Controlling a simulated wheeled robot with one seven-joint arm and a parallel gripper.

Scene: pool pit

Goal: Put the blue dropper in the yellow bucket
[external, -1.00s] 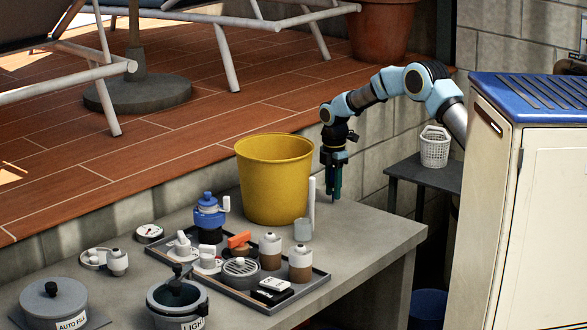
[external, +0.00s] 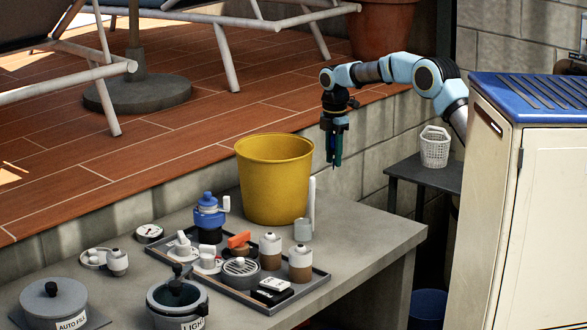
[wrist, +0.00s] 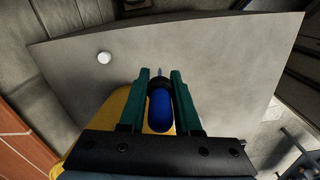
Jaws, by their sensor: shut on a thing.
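The blue dropper (wrist: 160,108) sits between the two green fingers of my gripper (wrist: 159,85) in the wrist view, its thin tip pointing out past the fingertips. My gripper (external: 334,160) is shut on it and hangs pointing down in the external view, where the dropper itself is hard to make out. The yellow bucket (external: 272,180) stands upright on the grey bench, just left of my gripper. My fingertips are above the bench and apart from the bucket, at about its rim height in the picture. Part of the bucket (wrist: 128,110) shows beneath the gripper in the wrist view.
A white upright tube (external: 311,203) and a small grey cup (external: 302,230) stand right of the bucket. A dark tray (external: 318,280) with bottles and fittings lies in front. A blue-topped pump (external: 208,212) stands left. The bench's right end (external: 385,235) is clear.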

